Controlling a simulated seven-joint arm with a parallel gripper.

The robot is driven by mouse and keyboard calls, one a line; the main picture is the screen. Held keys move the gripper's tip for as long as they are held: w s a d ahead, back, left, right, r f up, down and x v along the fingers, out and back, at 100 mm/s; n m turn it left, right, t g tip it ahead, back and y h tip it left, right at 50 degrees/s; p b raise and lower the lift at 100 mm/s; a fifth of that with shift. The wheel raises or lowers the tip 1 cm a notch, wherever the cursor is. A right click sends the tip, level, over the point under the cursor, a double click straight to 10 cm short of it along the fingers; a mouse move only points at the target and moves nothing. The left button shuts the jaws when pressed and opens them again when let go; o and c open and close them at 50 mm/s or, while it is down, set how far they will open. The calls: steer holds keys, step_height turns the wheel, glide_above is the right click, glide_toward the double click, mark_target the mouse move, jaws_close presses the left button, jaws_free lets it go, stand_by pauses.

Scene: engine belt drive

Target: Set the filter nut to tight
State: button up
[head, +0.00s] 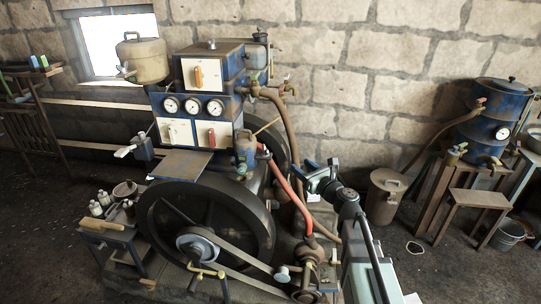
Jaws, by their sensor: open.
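The blue engine (212,75) with its big dark flywheel (205,235) stands left of centre in the head view. I cannot tell for certain which part is the filter nut. A small grey-blue canister (245,148) sits on the engine's right side by the red hose (285,175). Another small canister with a dark top (257,55) is at the upper right of the engine. My gripper (321,165) is open, right of the engine and the red hose. It appears empty and apart from both canisters. The setting of the nut is too small to read.
A drive belt (240,256) runs from the flywheel hub to a pump (307,260) at the bottom. A brown hose (292,140) hangs between engine and gripper. A lidded bucket (385,195), a stool (480,200) and a blue drum (490,115) stand right. Some floor there is free.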

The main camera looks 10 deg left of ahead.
mark_target(270, 158)
steer(key=w+a, duration=0.2)
steer(key=a, duration=0.2)
steer(key=w+a+n+g+y, duration=0.1)
steer(key=w+a, duration=0.1)
steer(key=a, duration=0.2)
steer(key=w+a+g+y, duration=0.1)
steer(key=w+a, duration=0.2)
steer(key=a, duration=0.2)
steer(key=shift+n, duration=0.3)
jaws_close()
stand_by(0.4)
